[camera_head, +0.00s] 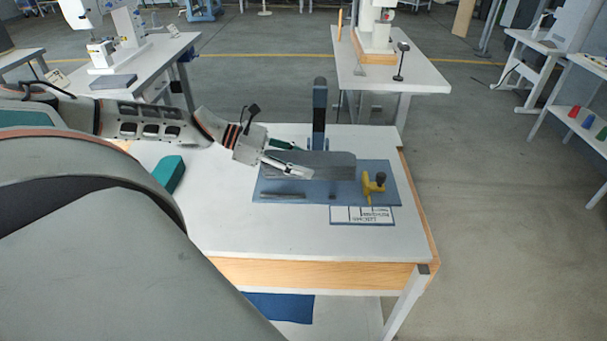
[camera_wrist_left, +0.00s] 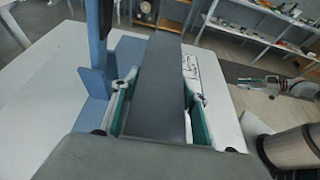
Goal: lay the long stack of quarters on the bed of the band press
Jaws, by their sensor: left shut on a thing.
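The long stack of quarters is a long grey slab (camera_head: 330,160), lying lengthwise left to right above the blue board of the band press (camera_head: 390,195). The press's blue upright (camera_head: 319,105) stands behind it. My left gripper (camera_head: 290,170) is shut on the stack near its left end. In the left wrist view the stack (camera_wrist_left: 160,85) runs away between the teal-padded fingers, with the blue upright (camera_wrist_left: 98,35) on its left. I cannot tell whether the stack touches the bed, which it largely hides. A grey jointed part at the right, probably my right gripper (camera_wrist_left: 252,81), is too small to read.
A yellow clamp with a dark knob (camera_head: 374,184) stands at the board's right. A dark bar (camera_head: 283,196) lies at its front left. A printed card (camera_head: 362,215) lies in front, and a teal block (camera_head: 168,174) sits left. The table's front is clear.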

